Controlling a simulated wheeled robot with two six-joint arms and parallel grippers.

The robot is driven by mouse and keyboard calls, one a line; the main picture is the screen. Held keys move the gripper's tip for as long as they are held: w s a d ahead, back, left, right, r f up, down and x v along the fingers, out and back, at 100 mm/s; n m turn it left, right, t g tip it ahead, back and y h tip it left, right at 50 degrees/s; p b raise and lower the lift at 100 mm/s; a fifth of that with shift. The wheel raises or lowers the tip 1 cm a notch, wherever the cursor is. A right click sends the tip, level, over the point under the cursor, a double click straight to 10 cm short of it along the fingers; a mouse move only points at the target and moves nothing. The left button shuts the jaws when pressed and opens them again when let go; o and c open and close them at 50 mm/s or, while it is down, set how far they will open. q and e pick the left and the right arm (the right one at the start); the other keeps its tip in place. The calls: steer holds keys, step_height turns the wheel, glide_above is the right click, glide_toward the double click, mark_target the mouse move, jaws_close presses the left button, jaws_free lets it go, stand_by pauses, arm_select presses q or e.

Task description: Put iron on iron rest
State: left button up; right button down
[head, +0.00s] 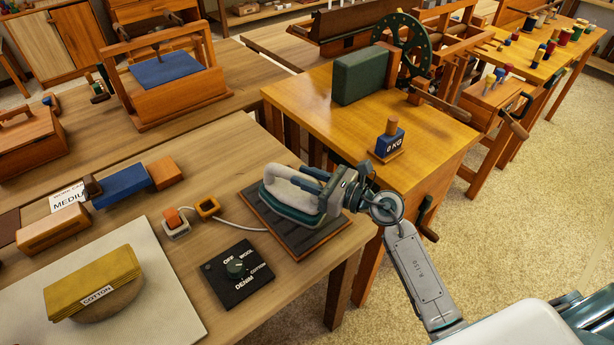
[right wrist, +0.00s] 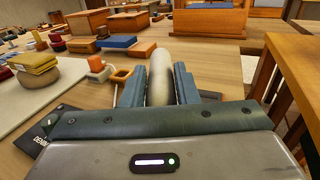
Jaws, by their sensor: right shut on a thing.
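The iron (head: 283,207), with a pale handle and a teal and white body, is over the dark iron rest (head: 297,243) with its wooden edge. It looks level and lies within the rest's outline; I cannot tell whether its sole touches the rest. My right gripper (head: 312,181) is shut on the iron's handle from the right side. In the right wrist view the pale handle (right wrist: 160,78) sits between both fingers, and the iron's body is mostly hidden. My left gripper is not in view.
A fabric dial plate (head: 237,271) lies in front of the rest. A blue weight (head: 389,142) stands on the adjoining table (head: 330,115).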

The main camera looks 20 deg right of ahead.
stand_by(0.3)
steer(key=c, duration=1.4)
jaws_free()
steer(key=shift+f, duration=0.1)
steer(key=shift+o, duration=1.4)
